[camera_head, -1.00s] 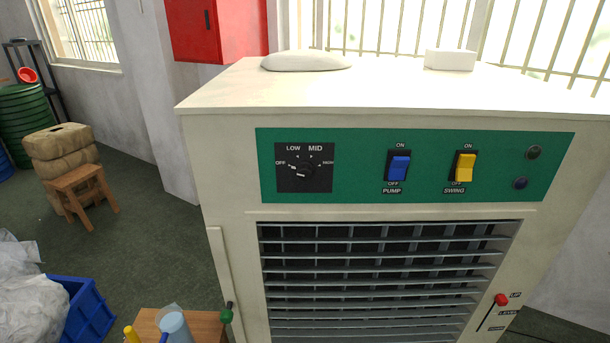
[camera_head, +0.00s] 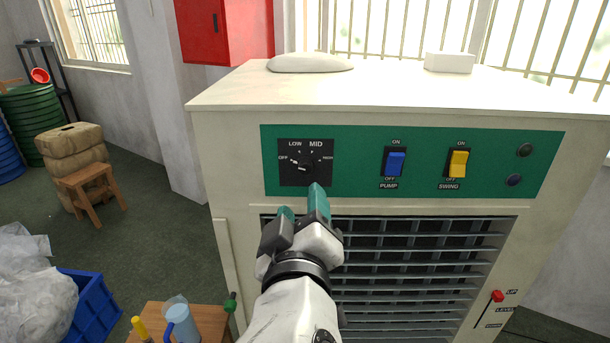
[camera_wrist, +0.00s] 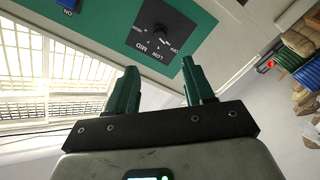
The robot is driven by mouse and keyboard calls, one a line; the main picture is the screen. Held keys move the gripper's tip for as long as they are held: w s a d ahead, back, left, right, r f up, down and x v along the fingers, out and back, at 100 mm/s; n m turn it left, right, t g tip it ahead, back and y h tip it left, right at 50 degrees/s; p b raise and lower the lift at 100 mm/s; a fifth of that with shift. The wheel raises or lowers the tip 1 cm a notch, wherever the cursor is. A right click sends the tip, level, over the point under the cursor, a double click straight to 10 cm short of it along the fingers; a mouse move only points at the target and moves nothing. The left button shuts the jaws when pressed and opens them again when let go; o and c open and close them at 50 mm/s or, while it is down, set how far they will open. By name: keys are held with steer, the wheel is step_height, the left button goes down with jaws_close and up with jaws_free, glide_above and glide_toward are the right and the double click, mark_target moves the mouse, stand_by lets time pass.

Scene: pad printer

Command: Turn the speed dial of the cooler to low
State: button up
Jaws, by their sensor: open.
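The cooler (camera_head: 235,195) is a large cream box with a green control panel (camera_head: 355,185). The black speed dial (camera_head: 306,163) sits on a dark plate at the panel's left, marked OFF, LOW, MID and HIGH. Its white mark is on the left, near OFF. In the wrist view the dial (camera_wrist: 158,31) lies ahead, beyond and between the fingers. My gripper (camera_head: 302,203) is open and empty, just below the dial plate and apart from the dial. Its green fingers also show in the wrist view (camera_wrist: 158,85).
A blue pump switch (camera_head: 395,164) and a yellow swing switch (camera_head: 458,164) are right of the dial. A slatted grille (camera_head: 430,260) lies below. A small wooden table (camera_head: 205,322) with a jug (camera_head: 181,322) stands at the lower left.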

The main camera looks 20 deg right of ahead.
mark_target(305, 170)
steer(key=p+x, duration=0.2)
steer(key=x, duration=0.8)
steer(key=shift+w+d+f, duration=0.1)
steer(key=shift+w, duration=0.05)
steer(key=shift+c, duration=0.5)
jaws_close()
